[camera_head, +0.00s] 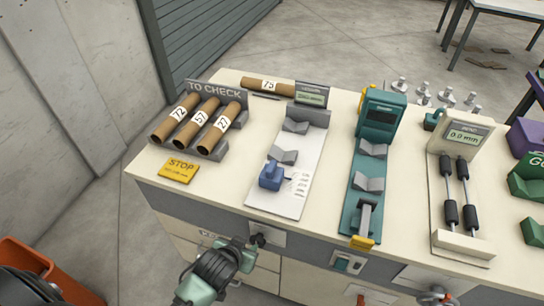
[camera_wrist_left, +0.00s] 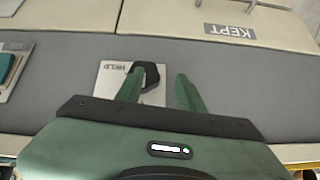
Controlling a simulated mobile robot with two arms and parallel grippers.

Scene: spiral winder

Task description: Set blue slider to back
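The blue slider (camera_head: 271,175) is a small blue block near the front left of a white gauge plate (camera_head: 296,189). Two grey V-shaped cradles stand behind it on the plate, and a grey display unit (camera_head: 310,96) is at the plate's back end. My left gripper (camera_head: 246,246) is at the table's front face, in front of and below the slider and apart from it. In the left wrist view its two green fingers (camera_wrist_left: 160,90) are spread, with a black knob (camera_wrist_left: 150,75) on a small light plate near the left finger. My right gripper does not show.
Three numbered tubes (camera_head: 199,124) lie in a TO CHECK rack, with a yellow STOP sign (camera_head: 179,170) in front. Another tube (camera_head: 268,86) lies behind. A teal gauge (camera_head: 382,113) and a grey gauge with black rollers (camera_head: 466,135) stand to the right. An orange bin (camera_head: 30,259) is at lower left.

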